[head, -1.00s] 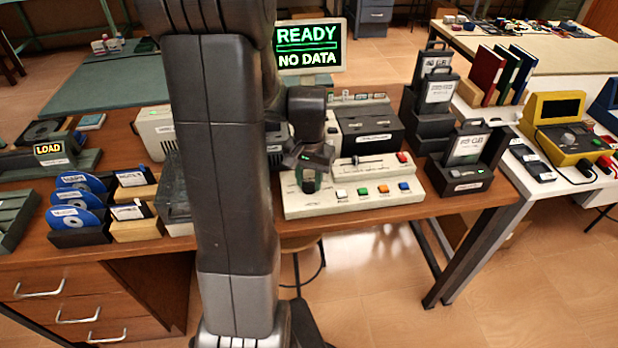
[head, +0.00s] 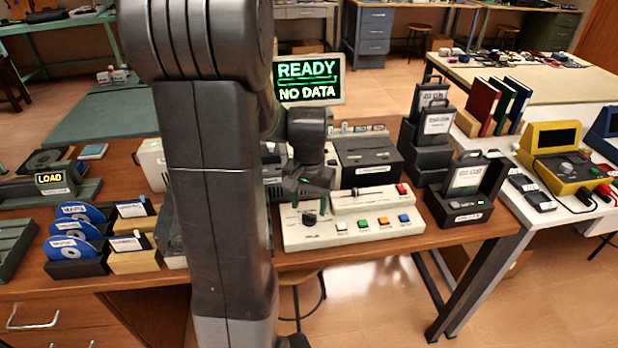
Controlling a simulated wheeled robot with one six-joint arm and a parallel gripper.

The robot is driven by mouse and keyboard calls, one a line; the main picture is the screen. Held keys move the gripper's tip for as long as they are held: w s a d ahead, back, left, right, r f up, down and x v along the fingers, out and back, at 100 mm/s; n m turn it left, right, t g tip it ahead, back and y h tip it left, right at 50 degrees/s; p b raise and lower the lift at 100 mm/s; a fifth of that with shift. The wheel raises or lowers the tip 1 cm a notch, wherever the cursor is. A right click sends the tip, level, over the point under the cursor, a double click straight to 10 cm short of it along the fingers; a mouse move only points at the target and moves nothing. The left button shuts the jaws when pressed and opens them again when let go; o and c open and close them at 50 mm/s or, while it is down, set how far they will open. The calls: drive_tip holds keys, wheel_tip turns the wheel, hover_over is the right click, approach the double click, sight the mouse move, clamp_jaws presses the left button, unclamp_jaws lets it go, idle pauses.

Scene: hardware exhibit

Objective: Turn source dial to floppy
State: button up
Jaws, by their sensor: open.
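The source dial (head: 309,219) is a dark knob on the left part of a cream control panel (head: 372,241). The marks around it are too small to read, and I cannot tell which one it points to. My gripper (head: 307,197) is open and empty, pointing down just above the dial. A small gap seems to show between the fingers and the knob. A monitor (head: 308,82) behind the panel reads "READY / NO DATA" in green.
The panel also has a slider (head: 368,191), a red button (head: 402,189) and several coloured buttons along its front. Black disk holders (head: 467,190) stand to the right. Blue discs (head: 75,228) in holders stand left. My arm hides the desk's middle-left.

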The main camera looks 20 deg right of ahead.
sight(309, 214)
wheel_tip(309, 214, up, 11)
drive_tip(key=shift+p, duration=0.3)
drive_tip(key=shift+f, duration=0.1)
wheel_tip(309, 214, down, 14)
drive_tip(key=shift+r+b, duration=0.1)
drive_tip(key=shift+b, duration=0.4)
drive_tip(key=shift+r, duration=0.15)
idle(0.4)
drive_tip(key=shift+f, duration=0.3)
drive_tip(key=shift+r+m, duration=0.15)
drive_tip(key=shift+m, duration=1.05)
drive_tip(key=m, duration=0.5)
wheel_tip(309, 214, up, 14)
drive_tip(key=shift+m+p, duration=0.3)
idle(0.5)
